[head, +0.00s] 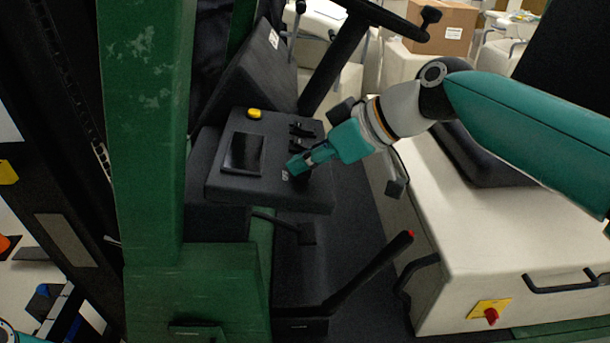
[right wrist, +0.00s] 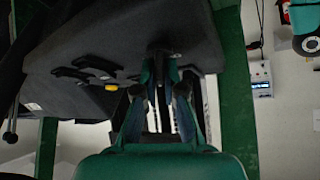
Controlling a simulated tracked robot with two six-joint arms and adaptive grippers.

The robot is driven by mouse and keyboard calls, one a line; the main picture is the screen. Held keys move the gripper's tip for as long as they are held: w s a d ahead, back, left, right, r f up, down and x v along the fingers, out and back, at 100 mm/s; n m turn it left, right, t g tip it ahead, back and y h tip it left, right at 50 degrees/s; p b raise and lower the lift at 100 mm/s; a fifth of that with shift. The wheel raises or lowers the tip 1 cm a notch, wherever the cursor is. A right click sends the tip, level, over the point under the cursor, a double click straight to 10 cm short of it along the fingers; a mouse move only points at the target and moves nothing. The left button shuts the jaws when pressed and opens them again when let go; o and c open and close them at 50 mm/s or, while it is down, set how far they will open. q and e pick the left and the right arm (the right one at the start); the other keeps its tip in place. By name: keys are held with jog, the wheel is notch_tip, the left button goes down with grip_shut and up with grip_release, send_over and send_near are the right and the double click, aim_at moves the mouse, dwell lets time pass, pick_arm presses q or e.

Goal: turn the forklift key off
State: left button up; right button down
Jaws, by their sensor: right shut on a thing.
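The forklift's dark dashboard panel (head: 225,187) has its key switch at the right-hand part of its top, near a small white marking. My right gripper (head: 299,166) reaches in from the right and is shut on the key there. The gripper hides most of the key in the head view. In the right wrist view, my right gripper (right wrist: 162,85) has its fingertips closed around the dark key (right wrist: 160,52) at the panel's edge. The key's exact angle cannot be read. I do not see my left gripper.
A yellow button (head: 254,113) and small black levers (head: 301,130) sit on the panel close to my gripper. The steering wheel column (head: 335,65) rises behind. A green post (head: 146,130) stands left. A red-tipped lever (head: 370,270) and the cream seat base (head: 480,260) lie below and right.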

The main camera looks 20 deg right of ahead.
jog(key=n+g+y, duration=0.1)
jog(key=n, duration=0.2)
jog(key=shift+w+n+g+b, duration=0.1)
jog(key=shift+n+g+b, duration=0.2)
jog(key=shift+n+g, duration=0.1)
jog(key=shift+n+g+y, duration=0.5)
jog(key=shift+n+g, duration=0.3)
jog(key=shift+n, duration=0.4)
jog(key=c, duration=1.3)
grip_release()
jog(key=shift+d, duration=0.1)
jog(key=v, duration=1.1)
jog(key=shift+d+r, duration=0.25)
jog(key=shift+d, duration=0.05)
